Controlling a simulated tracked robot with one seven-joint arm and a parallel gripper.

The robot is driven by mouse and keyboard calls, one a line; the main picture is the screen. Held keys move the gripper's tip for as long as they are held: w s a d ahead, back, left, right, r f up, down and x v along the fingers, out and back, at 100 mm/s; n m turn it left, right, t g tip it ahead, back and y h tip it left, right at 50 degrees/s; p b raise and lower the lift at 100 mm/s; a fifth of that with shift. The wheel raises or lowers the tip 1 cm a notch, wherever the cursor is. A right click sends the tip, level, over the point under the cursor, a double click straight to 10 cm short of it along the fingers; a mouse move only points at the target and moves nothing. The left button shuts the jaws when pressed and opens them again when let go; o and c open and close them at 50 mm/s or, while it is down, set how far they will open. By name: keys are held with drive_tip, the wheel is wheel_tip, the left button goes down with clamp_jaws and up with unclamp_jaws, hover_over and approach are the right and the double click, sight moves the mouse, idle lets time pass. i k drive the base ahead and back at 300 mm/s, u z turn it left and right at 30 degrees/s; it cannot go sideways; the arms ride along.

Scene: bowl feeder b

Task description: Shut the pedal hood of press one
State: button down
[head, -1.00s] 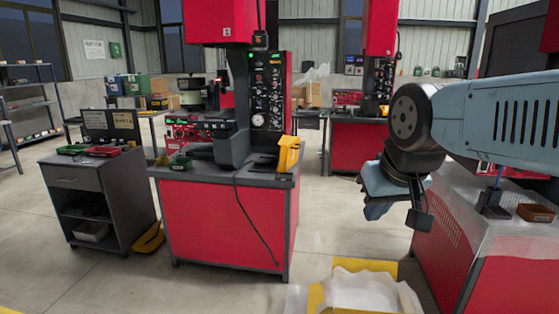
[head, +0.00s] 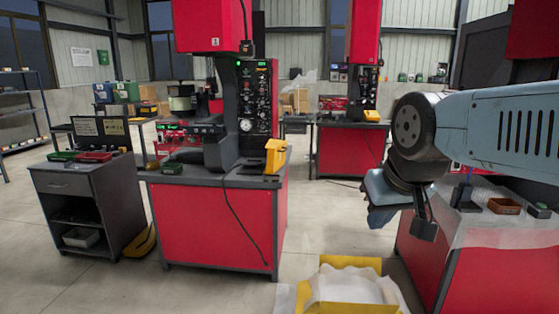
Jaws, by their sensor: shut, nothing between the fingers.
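Press one (head: 206,22), with a "1" on its red head, stands left of the middle on a red cabinet (head: 215,226). A yellow pedal piece (head: 142,244) lies on the floor by the cabinet's left side, partly hidden; I cannot tell whether its hood is open or shut. Another yellow piece (head: 275,157) stands upright at the right front of the press's table top. My gripper (head: 381,213) hangs at the right, shut and empty, pointing down, well apart from the press and both yellow pieces.
A grey cart (head: 64,182) with trays stands close to the cabinet's left. A yellow box (head: 312,291) with white lining is on the floor in front. A red bench (head: 420,248) stands at the right under my arm. Open floor lies in front of the press.

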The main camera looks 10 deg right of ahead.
sight(277, 149)
drive_tip(key=z, duration=0.05)
drive_tip(key=i, duration=0.9)
drive_tip(key=u, duration=0.05)
